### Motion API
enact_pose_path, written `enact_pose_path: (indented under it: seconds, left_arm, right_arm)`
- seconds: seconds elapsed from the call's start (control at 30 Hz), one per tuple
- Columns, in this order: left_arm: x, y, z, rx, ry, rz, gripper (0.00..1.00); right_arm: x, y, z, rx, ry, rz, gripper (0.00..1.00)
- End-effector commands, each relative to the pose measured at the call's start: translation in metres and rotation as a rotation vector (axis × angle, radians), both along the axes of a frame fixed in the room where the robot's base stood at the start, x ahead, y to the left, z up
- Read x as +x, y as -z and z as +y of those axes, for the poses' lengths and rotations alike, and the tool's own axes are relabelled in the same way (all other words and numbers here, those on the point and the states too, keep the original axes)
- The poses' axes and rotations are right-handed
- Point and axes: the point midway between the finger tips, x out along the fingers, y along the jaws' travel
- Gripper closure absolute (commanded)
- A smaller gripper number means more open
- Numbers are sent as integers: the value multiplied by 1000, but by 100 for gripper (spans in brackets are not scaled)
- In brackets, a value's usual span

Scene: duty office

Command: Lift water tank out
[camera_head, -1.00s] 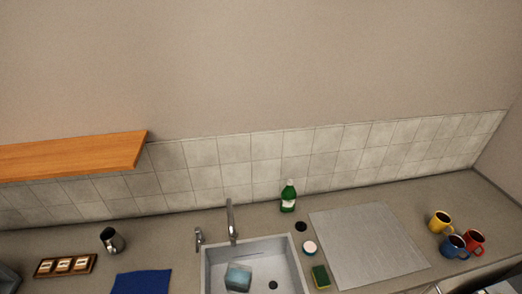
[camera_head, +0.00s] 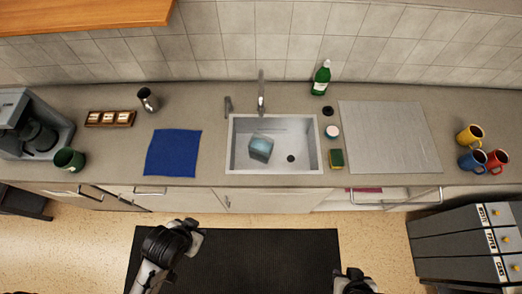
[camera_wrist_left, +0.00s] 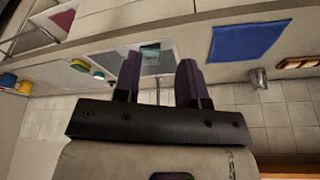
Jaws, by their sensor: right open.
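The water tank (camera_head: 261,148), a small translucent bluish box, lies tilted in the left part of the metal sink (camera_head: 308,169). In the left wrist view the tank (camera_wrist_left: 150,49) shows between the fingers, some distance beyond them. My left gripper (camera_wrist_left: 158,72) has its two dark fingers apart with nothing between them. In the head view my left arm is at the bottom left, in front of the counter. My right gripper (camera_head: 355,282) is at the bottom edge, open, well short of the counter and partly cut off. Neither gripper touches the tank.
The faucet (camera_head: 261,95) stands behind the sink. A blue cloth (camera_head: 173,153) lies left; a sponge (camera_head: 337,158), a small white-topped jar (camera_head: 332,132) and a green bottle (camera_head: 321,78) are right. Mugs (camera_head: 470,136) stand far right. A drawer unit (camera_head: 455,247) is at lower right.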

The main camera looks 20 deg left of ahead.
Motion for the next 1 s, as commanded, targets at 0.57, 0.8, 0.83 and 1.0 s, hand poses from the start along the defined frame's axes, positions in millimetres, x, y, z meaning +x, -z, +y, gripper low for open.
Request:
enact_pose_path:
  seconds: [0.57,0.8,0.83,1.0]
  left_arm:
    - [0,0,0,0,0,0,37]
    - [0,0,0,0,0,0,14]
    - [0,0,0,0,0,0,11]
    - [0,0,0,0,0,0,0]
  right_arm:
    - [0,0,-3,-11,-7,-1,57]
    - [0,0,-2,-8,-5,-1,57]
    - [0,0,-2,-7,-5,-1,57]
    - [0,0,-1,-3,-2,-1,57]
